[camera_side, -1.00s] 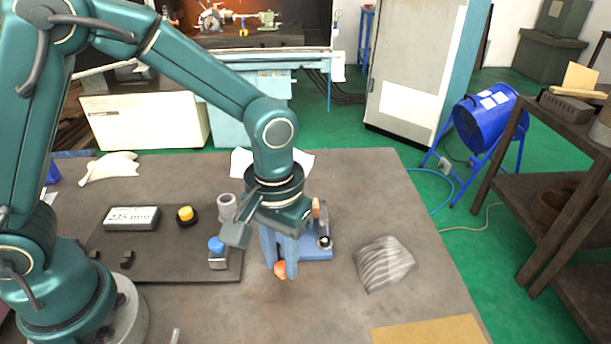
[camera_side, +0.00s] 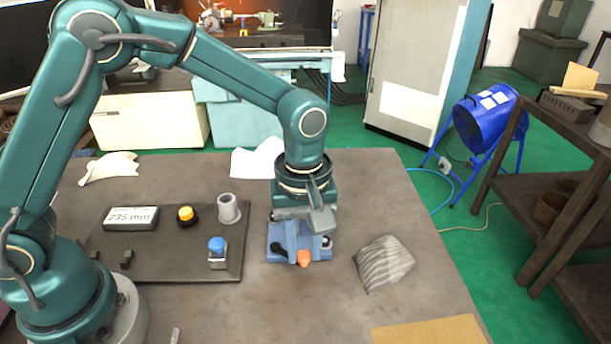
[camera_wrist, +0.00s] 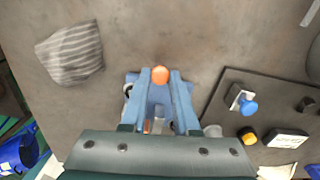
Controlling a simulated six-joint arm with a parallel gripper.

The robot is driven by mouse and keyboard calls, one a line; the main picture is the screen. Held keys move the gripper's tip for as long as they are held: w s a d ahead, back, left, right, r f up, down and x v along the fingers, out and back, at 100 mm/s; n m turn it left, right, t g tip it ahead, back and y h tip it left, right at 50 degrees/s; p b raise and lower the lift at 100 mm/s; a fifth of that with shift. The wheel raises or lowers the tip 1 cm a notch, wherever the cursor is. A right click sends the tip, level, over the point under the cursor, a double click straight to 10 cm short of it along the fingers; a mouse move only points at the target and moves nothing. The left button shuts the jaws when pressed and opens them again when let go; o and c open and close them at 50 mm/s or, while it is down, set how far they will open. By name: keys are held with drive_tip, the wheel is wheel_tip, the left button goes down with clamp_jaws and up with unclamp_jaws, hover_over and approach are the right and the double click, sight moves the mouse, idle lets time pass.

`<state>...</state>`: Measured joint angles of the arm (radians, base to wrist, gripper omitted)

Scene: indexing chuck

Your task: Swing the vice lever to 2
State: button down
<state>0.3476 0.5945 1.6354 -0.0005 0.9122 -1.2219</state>
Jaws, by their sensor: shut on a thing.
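The blue vice (camera_side: 276,246) stands on the table below my wrist, and my gripper hides much of it. Its lever ends in an orange knob (camera_side: 304,258), which points toward the near side of the table. In the wrist view the knob (camera_wrist: 160,75) shows between the two blue fingertips. My gripper (camera_side: 298,252) is shut on the lever near this knob; in the wrist view its fingers (camera_wrist: 163,85) flank the lever. The lever's shaft is mostly hidden, and I cannot make out any position numbers on the vice.
A dark board (camera_side: 170,265) at left carries a display box (camera_side: 131,217), a yellow button (camera_side: 186,214), a grey cup (camera_side: 229,208) and a blue-topped block (camera_side: 217,250). A striped cloth (camera_side: 384,264) lies right of the vice.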

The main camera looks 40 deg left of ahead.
drive_tip(key=w+n, duration=0.1)
drive_tip(key=n, duration=0.1)
drive_tip(key=w+n, duration=0.1)
drive_tip(key=n, duration=0.1)
drive_tip(key=shift+w+a, duration=0.2)
drive_tip(key=shift+a, duration=0.15)
drive_tip(key=shift+w+a+n, duration=0.25)
drive_tip(key=shift+w+n, duration=0.05)
drive_tip(key=shift+n, duration=0.55)
drive_tip(key=shift+w+a+n, duration=0.2)
drive_tip(key=shift+w+n, duration=0.1)
drive_tip(key=shift+n, duration=0.55)
drive_tip(key=c, duration=0.7)
unclamp_jaws()
drive_tip(key=shift+o, duration=0.2)
drive_tip(key=shift+r, duration=2.6)
